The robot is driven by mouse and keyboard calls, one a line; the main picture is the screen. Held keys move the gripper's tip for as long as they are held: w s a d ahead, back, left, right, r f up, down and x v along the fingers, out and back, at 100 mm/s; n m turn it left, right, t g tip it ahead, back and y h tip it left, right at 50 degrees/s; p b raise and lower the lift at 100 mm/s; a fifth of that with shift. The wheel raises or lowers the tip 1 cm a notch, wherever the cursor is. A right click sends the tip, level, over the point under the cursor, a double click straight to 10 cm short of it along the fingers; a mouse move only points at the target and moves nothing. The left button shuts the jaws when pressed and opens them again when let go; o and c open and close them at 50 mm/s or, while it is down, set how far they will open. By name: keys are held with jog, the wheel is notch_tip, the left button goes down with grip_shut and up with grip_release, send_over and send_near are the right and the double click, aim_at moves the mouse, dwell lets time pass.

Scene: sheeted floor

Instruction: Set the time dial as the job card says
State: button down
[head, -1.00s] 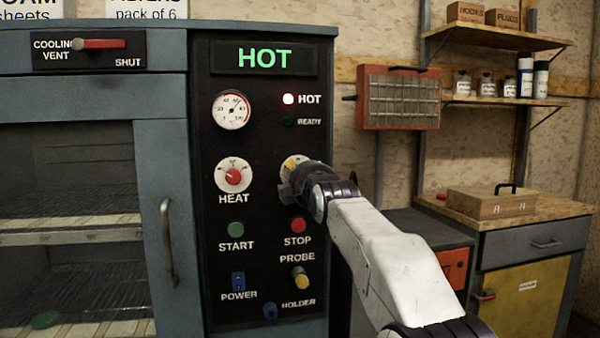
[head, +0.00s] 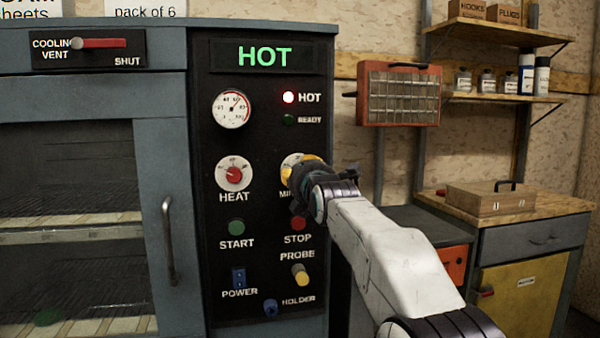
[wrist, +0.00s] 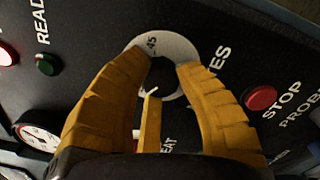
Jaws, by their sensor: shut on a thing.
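The time dial (head: 287,163) is a white disc marked MINUTES on the black panel, right of the HEAT dial (head: 234,174). My gripper (head: 307,172) covers most of it in the head view. The white disc (wrist: 185,50) with the number 45 shows beyond the fingertips. The pointer's exact reading is hard to tell. No job card is seen in these frames.
The display (head: 264,57) reads HOT, and the red HOT lamp (head: 288,98) is lit. The STOP button (head: 298,223) sits just below my gripper. START (head: 236,228), the POWER switch (head: 239,278) and the probe (head: 300,273) are lower. A door handle (head: 169,240) stands left.

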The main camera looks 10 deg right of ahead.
jog(key=shift+r+n, duration=0.1)
jog(key=shift+n, duration=0.3)
jog(key=c, duration=0.9)
grip_release()
jog(key=shift+o, duration=0.2)
jog(key=s, duration=1.2)
